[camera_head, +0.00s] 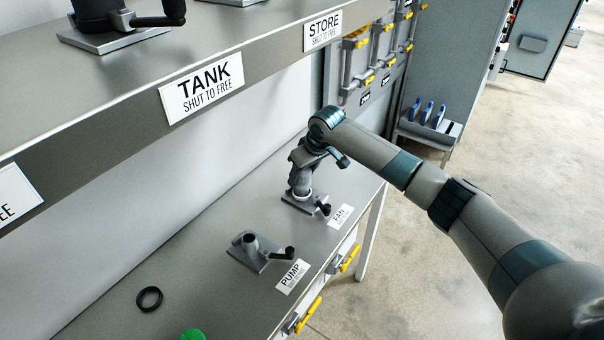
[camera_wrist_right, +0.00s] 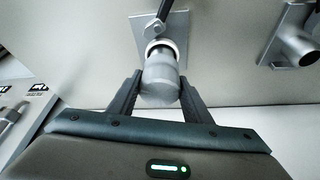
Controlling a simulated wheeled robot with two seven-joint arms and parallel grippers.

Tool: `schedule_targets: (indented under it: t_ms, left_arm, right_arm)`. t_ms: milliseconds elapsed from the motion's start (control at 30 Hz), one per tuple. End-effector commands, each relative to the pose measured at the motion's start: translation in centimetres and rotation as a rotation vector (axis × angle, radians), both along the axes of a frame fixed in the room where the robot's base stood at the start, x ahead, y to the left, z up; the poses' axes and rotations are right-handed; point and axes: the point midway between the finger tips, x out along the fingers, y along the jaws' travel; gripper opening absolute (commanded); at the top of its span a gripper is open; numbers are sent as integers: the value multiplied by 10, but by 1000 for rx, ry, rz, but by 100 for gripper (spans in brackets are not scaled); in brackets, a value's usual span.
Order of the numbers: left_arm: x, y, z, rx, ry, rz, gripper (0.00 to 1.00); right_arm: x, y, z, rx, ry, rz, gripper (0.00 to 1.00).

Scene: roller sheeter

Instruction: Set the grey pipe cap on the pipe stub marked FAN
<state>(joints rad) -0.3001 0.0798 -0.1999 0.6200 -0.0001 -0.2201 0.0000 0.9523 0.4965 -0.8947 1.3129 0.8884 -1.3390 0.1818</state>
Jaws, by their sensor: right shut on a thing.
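The pipe stub marked FAN stands on a square base plate (camera_head: 305,205) on the bench, with a dark lever beside it and its FAN label (camera_head: 340,216) in front. A white ring (camera_wrist_right: 160,46) shows around the stub; its grey plate (camera_wrist_right: 178,32) and lever show in the right wrist view. My right gripper (camera_head: 302,178) is over this stub. Its fingers (camera_wrist_right: 160,94) are shut on the rounded grey pipe cap (camera_wrist_right: 160,76). The cap is in line with the stub, close to the white ring; I cannot tell whether it is fully seated. My left gripper is out of view.
The PUMP stub (camera_head: 250,243) stands uncapped nearer on the bench, lever to its right. A black ring (camera_head: 149,298) and a green thing (camera_head: 193,335) lie toward the near end. A shelf edge with the TANK label (camera_head: 201,88) overhangs at left.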

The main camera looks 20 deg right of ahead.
Motion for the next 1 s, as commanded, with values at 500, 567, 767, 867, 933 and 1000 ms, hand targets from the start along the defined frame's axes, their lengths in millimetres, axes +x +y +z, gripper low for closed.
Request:
schedule_targets:
  t_ms: [500,567,767,867,933,1000]
  left_arm:
    - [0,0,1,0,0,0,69]
    - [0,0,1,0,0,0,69]
    - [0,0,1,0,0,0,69]
    - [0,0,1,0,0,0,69]
    - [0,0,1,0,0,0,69]
    - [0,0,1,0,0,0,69]
  right_arm:
    - [0,0,-12,0,1,-1,22]
    - [0,0,-13,0,1,-1,22]
    - [0,0,-13,0,0,-1,22]
    - [0,0,-13,0,0,0,22]
    - [0,0,-13,0,0,0,22]
    - [0,0,-13,0,0,0,22]
